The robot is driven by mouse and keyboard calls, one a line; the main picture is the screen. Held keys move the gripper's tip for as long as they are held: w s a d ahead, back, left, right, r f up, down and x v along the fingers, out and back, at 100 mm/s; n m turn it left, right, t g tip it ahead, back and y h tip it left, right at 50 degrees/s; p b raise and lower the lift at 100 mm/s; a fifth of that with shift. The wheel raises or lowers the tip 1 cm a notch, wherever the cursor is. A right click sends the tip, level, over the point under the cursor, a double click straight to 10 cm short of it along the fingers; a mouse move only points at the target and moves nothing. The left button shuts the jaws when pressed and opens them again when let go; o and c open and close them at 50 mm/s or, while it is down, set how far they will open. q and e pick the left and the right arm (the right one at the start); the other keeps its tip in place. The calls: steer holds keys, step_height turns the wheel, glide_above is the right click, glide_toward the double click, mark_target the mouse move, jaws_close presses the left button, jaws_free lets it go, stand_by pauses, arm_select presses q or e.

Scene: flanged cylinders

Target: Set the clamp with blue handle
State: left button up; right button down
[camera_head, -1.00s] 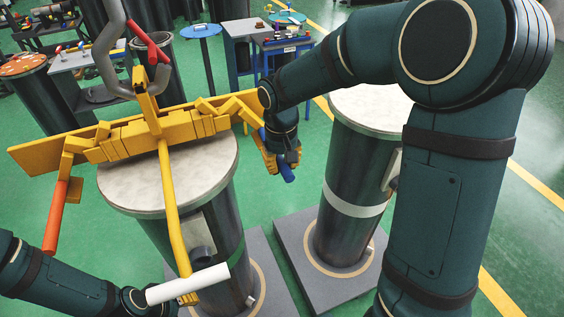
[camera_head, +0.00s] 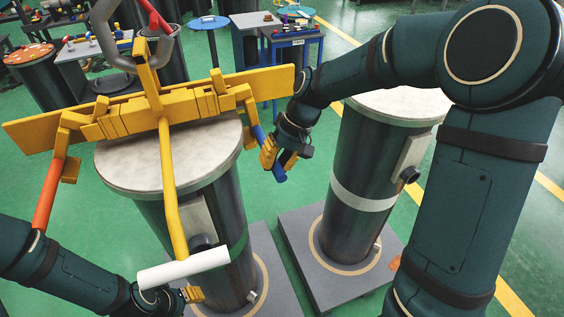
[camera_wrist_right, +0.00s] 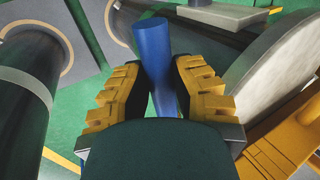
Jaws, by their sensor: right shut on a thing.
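A yellow clamp (camera_head: 170,112) lies across the pale top of a dark flanged cylinder (camera_head: 205,160). Its blue handle (camera_head: 278,172) hangs from its right end; an orange handle (camera_head: 48,195) is at its left end. A yellow rod with a white crossbar (camera_head: 183,269) runs down the front. My right gripper (camera_head: 279,155) is shut on the blue handle. In the right wrist view the blue handle (camera_wrist_right: 152,45) sticks out between the yellow fingers (camera_wrist_right: 160,68). My left gripper (camera_head: 193,294) is low, by the white crossbar, its fingers largely hidden.
A second flanged cylinder (camera_head: 365,165) stands to the right on a grey base plate (camera_head: 300,255), close to my right arm. Behind are tables (camera_head: 291,42) and a blue round stand (camera_head: 207,23). Green floor lies between.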

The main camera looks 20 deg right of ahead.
steer(key=shift+a+f, duration=0.15)
steer(key=shift+f, duration=0.2)
steer(key=shift+a+f+b, duration=0.2)
steer(key=shift+a+b, duration=0.2)
steer(key=shift+f, duration=0.1)
steer(key=c, duration=0.7)
jaws_free()
steer(key=shift+c, duration=0.2)
steer(key=v, duration=1.2)
